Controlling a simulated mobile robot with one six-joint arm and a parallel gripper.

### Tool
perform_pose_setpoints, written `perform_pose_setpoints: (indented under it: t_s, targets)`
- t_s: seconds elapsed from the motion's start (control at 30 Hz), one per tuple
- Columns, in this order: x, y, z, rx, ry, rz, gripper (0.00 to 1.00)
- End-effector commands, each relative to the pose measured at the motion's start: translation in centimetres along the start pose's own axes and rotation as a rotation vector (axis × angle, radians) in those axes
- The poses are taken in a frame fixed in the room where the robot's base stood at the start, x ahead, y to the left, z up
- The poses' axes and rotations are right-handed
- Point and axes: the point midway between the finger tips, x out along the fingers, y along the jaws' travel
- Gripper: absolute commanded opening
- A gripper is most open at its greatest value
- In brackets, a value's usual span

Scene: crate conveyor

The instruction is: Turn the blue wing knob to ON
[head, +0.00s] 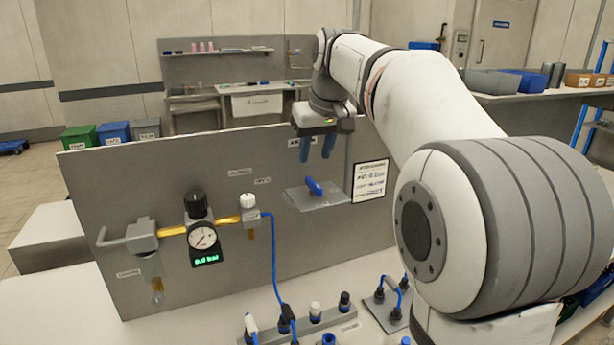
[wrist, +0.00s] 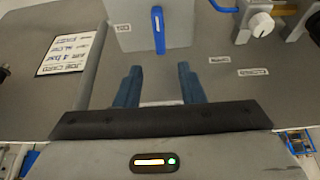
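The blue wing knob (head: 314,187) sits on a grey plate (head: 328,200) on the upright grey panel. In the wrist view the knob (wrist: 158,30) appears as a narrow blue bar, upright in the picture, on its plate (wrist: 128,36). My gripper (head: 317,160) is above the knob in the head view, with its blue fingers pointing down. In the wrist view the fingers of my gripper (wrist: 156,72) are spread apart, with nothing between them. The knob lies beyond the fingertips, roughly in line with the gap. The labels beside the knob are too small to read.
A job card (wrist: 70,52) is fixed beside the knob plate. A pressure gauge (head: 203,238) with a green display and a white knob (head: 248,201) with a blue hose are left of it. Below are several fittings on a grey block (head: 335,325).

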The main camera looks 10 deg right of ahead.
Motion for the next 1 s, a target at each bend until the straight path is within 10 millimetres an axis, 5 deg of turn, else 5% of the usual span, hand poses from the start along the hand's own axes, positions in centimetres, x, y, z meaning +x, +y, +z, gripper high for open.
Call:
perform_pose_setpoints:
  t_s: [0.43,0.8,1.0]
  targets:
    - [6.5,-0.1,0.1,-0.001,-0.003,-0.001,0.35]
    - [7.2,-0.2,0.1,-0.002,0.0,-0.001,0.35]
    - [7.2,-0.2,0.1,-0.002,0.0,-0.001,0.2]
